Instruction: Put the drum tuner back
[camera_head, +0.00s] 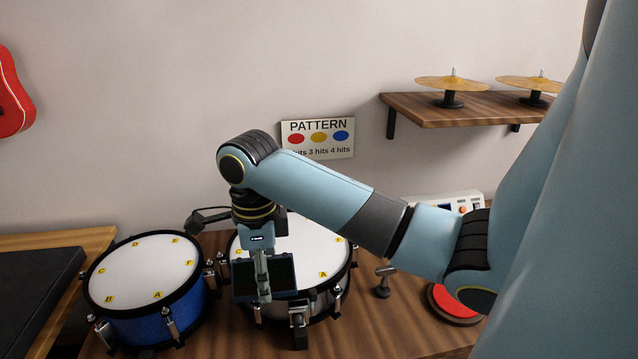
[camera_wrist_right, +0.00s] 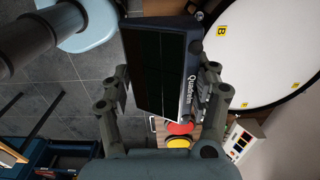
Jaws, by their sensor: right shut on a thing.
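The drum tuner, a dark box-shaped device (camera_head: 282,273) with a dark panel face, is held by my right gripper (camera_head: 262,283) in front of the silver drum (camera_head: 318,241). In the right wrist view the tuner (camera_wrist_right: 155,70) stands between the two fingers of my right gripper (camera_wrist_right: 163,85), with white lettering on its side. The gripper is shut on it. The silver drum has a white head with yellow letter tags, partly hidden by my arm and the tuner; it also shows in the wrist view (camera_wrist_right: 262,50). My left gripper is not in view.
A blue drum (camera_head: 150,275) stands left of the silver one. A small metal T-shaped piece (camera_head: 384,280) and a red round pad (camera_head: 455,300) are to the right, near a white box with knobs (camera_head: 462,201). A shelf (camera_head: 470,109) holds two cymbals. Bare wood (camera_head: 400,335) shows in front.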

